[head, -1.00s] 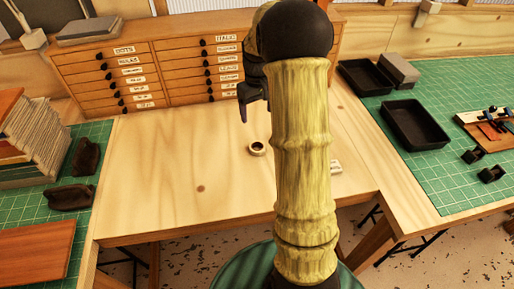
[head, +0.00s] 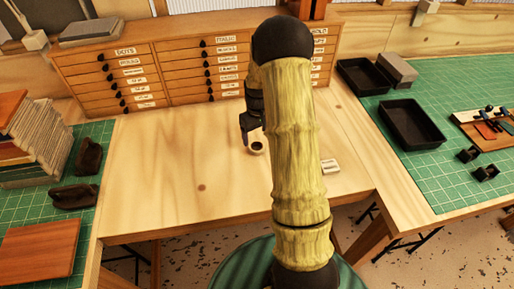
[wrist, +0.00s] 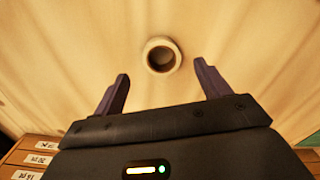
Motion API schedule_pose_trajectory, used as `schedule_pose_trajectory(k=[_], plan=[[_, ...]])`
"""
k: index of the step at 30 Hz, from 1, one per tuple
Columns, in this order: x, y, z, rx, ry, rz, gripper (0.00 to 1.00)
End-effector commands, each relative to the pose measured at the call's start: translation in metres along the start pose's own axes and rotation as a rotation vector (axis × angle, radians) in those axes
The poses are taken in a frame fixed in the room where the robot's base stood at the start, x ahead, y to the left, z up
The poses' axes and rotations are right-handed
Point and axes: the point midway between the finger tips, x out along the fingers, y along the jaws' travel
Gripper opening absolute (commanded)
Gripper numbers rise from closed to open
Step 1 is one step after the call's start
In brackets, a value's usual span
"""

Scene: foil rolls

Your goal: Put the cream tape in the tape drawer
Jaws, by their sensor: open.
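The cream tape (head: 257,147) is a small ring with a dark centre, lying flat on the bare wooden bench top. In the wrist view the cream tape (wrist: 162,56) lies beyond the fingertips, about midway between them. My gripper (wrist: 158,80) is open and empty, its two dark fingers spread apart. In the head view my gripper (head: 249,126) is just above and behind the tape, partly hidden by my arm. The drawer cabinet (head: 130,72) stands at the back of the bench with its visible labelled drawers shut. I cannot tell which is the tape drawer.
Black trays (head: 412,124) stand on the right green mat. Books (head: 35,140) and dark tools (head: 76,195) are on the left mat. The bench's left part is clear.

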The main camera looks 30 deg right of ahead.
Motion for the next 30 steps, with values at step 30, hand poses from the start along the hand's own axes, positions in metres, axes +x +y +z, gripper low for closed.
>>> schedule_pose_trajectory(k=[30], plan=[[0.051,0.000,0.002,0.000,-0.001,0.000,0.76]])
